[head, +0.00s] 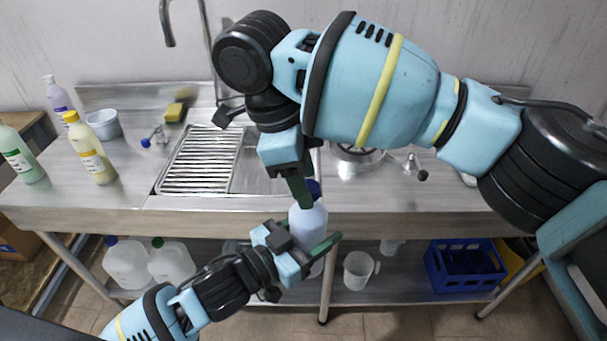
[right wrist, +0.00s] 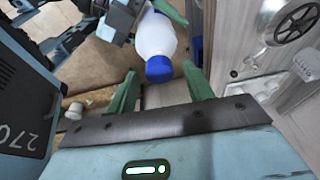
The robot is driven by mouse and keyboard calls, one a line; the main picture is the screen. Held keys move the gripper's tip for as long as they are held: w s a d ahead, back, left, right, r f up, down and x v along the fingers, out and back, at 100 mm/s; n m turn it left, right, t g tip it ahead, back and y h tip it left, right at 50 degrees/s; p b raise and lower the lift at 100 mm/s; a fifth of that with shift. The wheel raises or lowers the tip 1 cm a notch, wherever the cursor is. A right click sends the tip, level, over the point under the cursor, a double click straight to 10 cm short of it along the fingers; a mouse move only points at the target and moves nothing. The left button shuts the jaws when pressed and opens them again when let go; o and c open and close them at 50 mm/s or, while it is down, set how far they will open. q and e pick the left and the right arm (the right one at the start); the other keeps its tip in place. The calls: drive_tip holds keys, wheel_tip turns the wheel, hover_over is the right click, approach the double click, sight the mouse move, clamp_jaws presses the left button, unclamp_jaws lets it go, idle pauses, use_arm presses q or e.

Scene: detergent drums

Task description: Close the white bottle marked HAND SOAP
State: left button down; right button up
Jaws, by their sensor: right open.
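A white bottle (head: 308,222) with a blue cap (head: 314,188) is held upright in front of the counter edge. Its HAND SOAP marking does not show. My left gripper (head: 312,248) is shut around the bottle's body, with green fingers on its sides. My right gripper (head: 301,192) points down from above, close to the cap. In the right wrist view, its open fingers (right wrist: 160,84) are empty, and the blue cap (right wrist: 159,69) lies just past and between their tips. The cap sits on the bottle (right wrist: 156,37); how tightly, I cannot tell.
The steel counter (head: 400,195) has a sink with a drainer (head: 195,160) behind the bottle. Several bottles, a bowl (head: 104,124) and a sponge (head: 175,112) stand at the left. Below, the shelf holds jugs (head: 127,262), a white pitcher (head: 358,270) and a blue crate (head: 464,265).

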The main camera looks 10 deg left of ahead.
drive_tip(key=shift+r, duration=2.2)
drive_tip(key=shift+c, duration=0.2)
